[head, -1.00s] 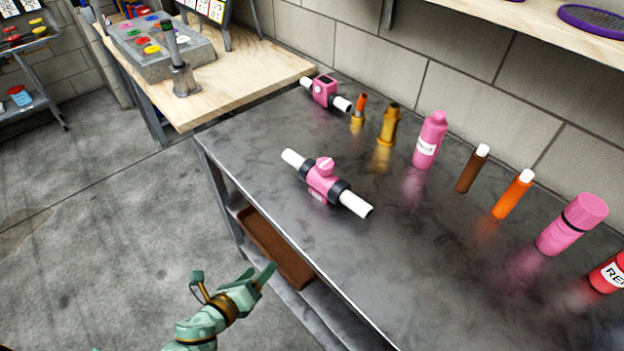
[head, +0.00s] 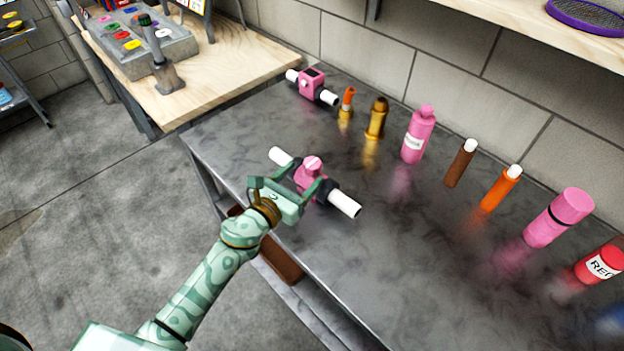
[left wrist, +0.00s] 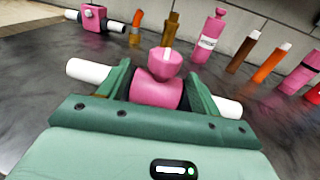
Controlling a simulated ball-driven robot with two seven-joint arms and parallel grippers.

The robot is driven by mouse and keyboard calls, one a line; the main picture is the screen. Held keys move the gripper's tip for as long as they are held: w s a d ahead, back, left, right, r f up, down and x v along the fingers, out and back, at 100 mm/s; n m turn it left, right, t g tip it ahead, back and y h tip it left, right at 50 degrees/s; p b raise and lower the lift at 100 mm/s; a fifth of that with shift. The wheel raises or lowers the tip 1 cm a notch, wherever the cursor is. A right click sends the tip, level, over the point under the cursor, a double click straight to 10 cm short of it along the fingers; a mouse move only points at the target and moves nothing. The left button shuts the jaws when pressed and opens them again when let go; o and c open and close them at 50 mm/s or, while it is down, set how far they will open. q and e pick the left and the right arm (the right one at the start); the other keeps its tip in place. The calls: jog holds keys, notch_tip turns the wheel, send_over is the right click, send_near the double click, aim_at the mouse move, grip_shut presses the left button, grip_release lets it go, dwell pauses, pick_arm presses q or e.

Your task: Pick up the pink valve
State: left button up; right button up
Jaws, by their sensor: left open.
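The pink valve (head: 311,172) lies on the dark metal table, with white pipe ends and a round pink knob on top. It also shows in the left wrist view (left wrist: 157,92), between my fingers. My left gripper (head: 299,183) is open, with one finger on each side of the valve's pink body. I cannot tell whether the fingers touch it. The black collars are largely hidden by the fingers. A second pink valve-like part (head: 312,84) with a square body and white pipe ends lies at the table's far left corner. My right gripper is not in view.
On the metal table (head: 400,260) stand a brass fitting (head: 376,120), a pink bottle (head: 418,135), brown (head: 460,163) and orange (head: 500,188) tubes, a pink canister (head: 558,217) and a red one (head: 601,263). A wooden bench (head: 235,65) adjoins at the back left.

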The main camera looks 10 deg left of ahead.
pick_arm(q)
jog(key=x, duration=0.4)
jog(key=shift+d+r, duration=0.2)
jog(key=shift+d, duration=0.1)
jog(key=shift+r, duration=0.1)
grip_shut()
